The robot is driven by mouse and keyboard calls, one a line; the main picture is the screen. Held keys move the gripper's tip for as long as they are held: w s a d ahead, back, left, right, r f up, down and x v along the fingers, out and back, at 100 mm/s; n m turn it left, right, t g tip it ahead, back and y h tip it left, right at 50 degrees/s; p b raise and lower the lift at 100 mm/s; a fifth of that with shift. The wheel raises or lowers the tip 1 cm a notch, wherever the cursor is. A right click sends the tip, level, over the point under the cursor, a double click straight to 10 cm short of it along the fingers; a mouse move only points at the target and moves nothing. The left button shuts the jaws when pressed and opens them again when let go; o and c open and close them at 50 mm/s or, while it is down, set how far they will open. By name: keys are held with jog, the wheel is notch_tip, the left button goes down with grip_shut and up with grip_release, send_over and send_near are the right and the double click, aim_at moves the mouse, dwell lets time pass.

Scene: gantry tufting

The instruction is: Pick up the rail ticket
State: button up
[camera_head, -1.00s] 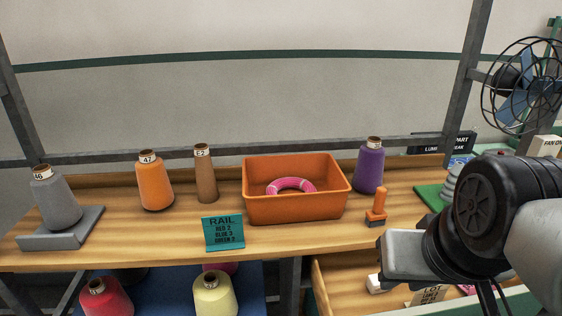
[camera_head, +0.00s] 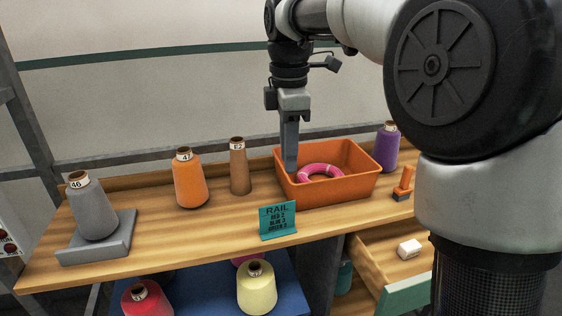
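The rail ticket (camera_head: 277,221) is a teal card with dark print headed RAIL. It stands at the front edge of the wooden shelf, in front of the orange bin. My gripper (camera_head: 290,166) points down at the left end of the orange bin, above and behind the ticket and apart from it. Its fingers show as one narrow grey shape, so I cannot tell whether they are open or shut. Nothing shows hanging from it.
The orange bin (camera_head: 337,188) holds a pink ring (camera_head: 321,171). A brown cone (camera_head: 239,167), an orange cone (camera_head: 189,180) and a grey cone (camera_head: 91,207) stand to the left. An orange-handled stamp (camera_head: 404,184) and purple cone (camera_head: 387,148) stand right. An open drawer (camera_head: 385,262) juts out below.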

jog(key=w+a+f+n, duration=0.1)
jog(key=a+n, duration=0.1)
jog(key=b, duration=0.2)
send_near(277, 230)
jog(key=shift+w+d+f, duration=0.2)
jog(key=shift+w+f, duration=0.15)
jog(key=shift+w, duration=0.35)
jog(key=f, duration=0.2)
jog(key=s+f, duration=0.1)
jog(key=f, duration=0.1)
jog(key=shift+a+f, duration=0.15)
jog(key=shift+f, duration=0.65)
grip_shut()
